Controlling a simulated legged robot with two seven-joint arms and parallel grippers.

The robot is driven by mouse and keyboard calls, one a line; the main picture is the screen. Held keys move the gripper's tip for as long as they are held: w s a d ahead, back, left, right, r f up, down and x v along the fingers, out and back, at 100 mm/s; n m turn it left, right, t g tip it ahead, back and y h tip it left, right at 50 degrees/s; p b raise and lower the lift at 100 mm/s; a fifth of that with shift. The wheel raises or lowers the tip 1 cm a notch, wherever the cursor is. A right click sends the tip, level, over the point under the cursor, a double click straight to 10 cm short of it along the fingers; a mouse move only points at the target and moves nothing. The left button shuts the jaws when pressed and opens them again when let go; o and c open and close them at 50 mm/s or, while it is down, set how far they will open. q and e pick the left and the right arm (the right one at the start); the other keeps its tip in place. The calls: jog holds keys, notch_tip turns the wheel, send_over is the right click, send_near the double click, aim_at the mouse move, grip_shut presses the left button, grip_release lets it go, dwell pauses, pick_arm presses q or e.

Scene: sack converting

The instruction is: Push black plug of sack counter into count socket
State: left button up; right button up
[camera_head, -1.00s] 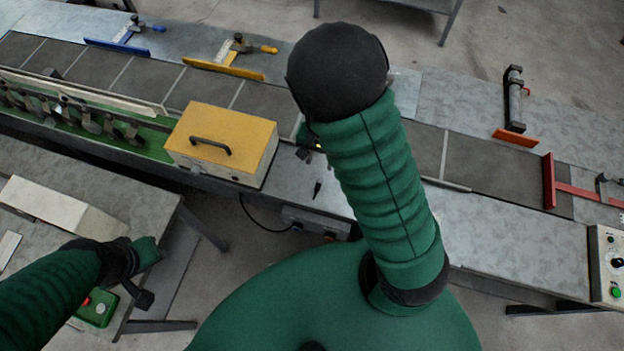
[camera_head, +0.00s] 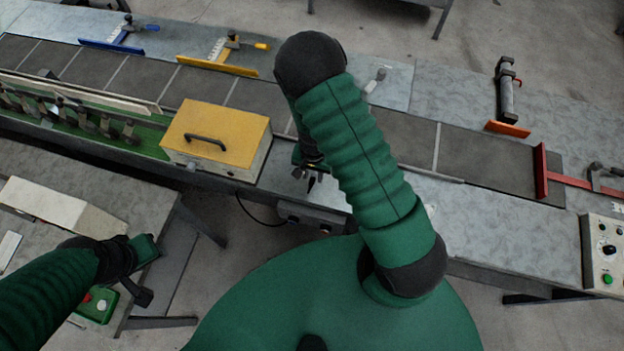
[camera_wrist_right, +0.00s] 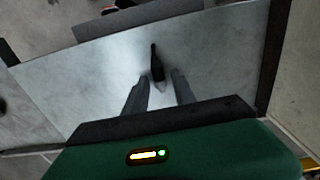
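The black plug (camera_wrist_right: 156,62) lies on the bare metal table in the right wrist view, straight ahead of my right gripper. My right gripper (camera_wrist_right: 161,78) is open, with its two grey fingers apart and the plug's near end about between their tips. I cannot tell whether they touch it. In the head view the right gripper (camera_head: 311,180) is partly hidden by my arm, over the metal top right of the yellow-lidded box (camera_head: 222,130). My left gripper (camera_head: 142,268) is at the lower left by the side table; its finger opening is unclear. I cannot make out the count socket.
A conveyor (camera_head: 485,160) runs behind, with blue, yellow (camera_head: 217,66) and red (camera_head: 541,170) stops. A grey box (camera_head: 305,214) hangs under the front edge, with a black cable (camera_head: 255,219) near it. A control panel (camera_head: 605,255) stands at right.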

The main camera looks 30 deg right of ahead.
jog(key=shift+w+d+f, duration=0.15)
jog(key=shift+w+d, duration=0.05)
grip_shut()
pick_arm(q)
jog(key=shift+w+d, duration=0.25)
pick_arm(e)
jog(key=shift+s, duration=0.1)
pick_arm(q)
jog(key=shift+s, duration=0.1)
